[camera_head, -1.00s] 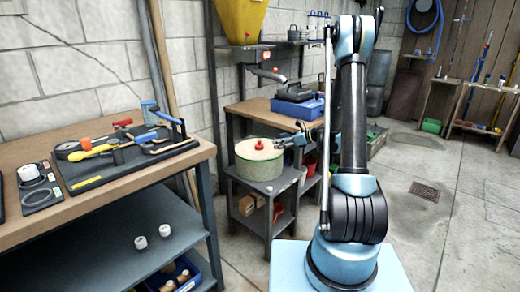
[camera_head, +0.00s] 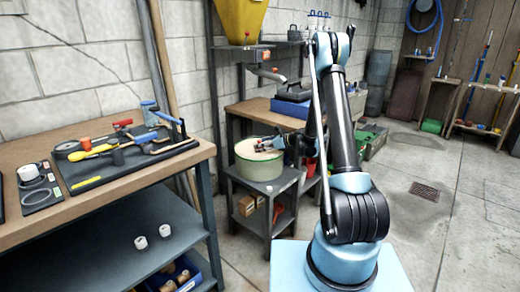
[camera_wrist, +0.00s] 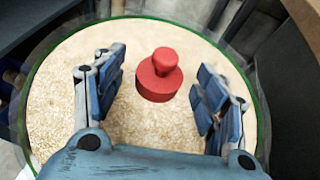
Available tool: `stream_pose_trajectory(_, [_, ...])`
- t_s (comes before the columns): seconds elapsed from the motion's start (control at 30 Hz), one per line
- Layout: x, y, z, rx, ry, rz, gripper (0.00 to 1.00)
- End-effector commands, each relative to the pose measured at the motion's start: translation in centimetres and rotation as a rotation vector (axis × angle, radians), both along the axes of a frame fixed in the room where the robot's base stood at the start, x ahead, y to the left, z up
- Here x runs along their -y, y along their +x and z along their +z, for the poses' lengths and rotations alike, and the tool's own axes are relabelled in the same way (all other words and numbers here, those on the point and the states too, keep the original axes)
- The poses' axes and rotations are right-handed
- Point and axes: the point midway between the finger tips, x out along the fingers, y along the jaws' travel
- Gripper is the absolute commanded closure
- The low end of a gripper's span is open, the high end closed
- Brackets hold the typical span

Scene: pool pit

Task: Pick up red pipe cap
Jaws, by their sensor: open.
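The red pipe cap (camera_wrist: 158,80) stands on the pale grainy top of a round drum with a green rim (camera_wrist: 262,118). In the wrist view my gripper (camera_wrist: 155,92) is open, with one finger to the left of the cap and one to the right. The cap lies between the finger ends, with a gap on both sides, and nothing is held. In the head view the drum (camera_head: 256,169) sits on a low grey stand, and my gripper (camera_head: 265,146) is over its top. There the cap is mostly hidden by the gripper.
A workbench (camera_head: 125,187) with tools is at the left, with two white caps (camera_head: 152,238) on its lower shelf. A blue bin (camera_head: 300,107) is on the bench behind the drum. Open concrete floor (camera_head: 450,215) lies to the right.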

Motion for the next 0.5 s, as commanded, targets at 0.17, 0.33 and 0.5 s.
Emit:
stream_pose_trajectory(0.17, [-1.7,0.8,-0.8,0.0,0.0,0.001,0.34])
stream_pose_trajectory(0.33, [-1.8,0.9,-0.8,0.0,0.0,0.0,0.34])
stream_pose_trajectory(0.5, [-1.8,0.8,-0.8,0.0,0.0,0.0,0.59])
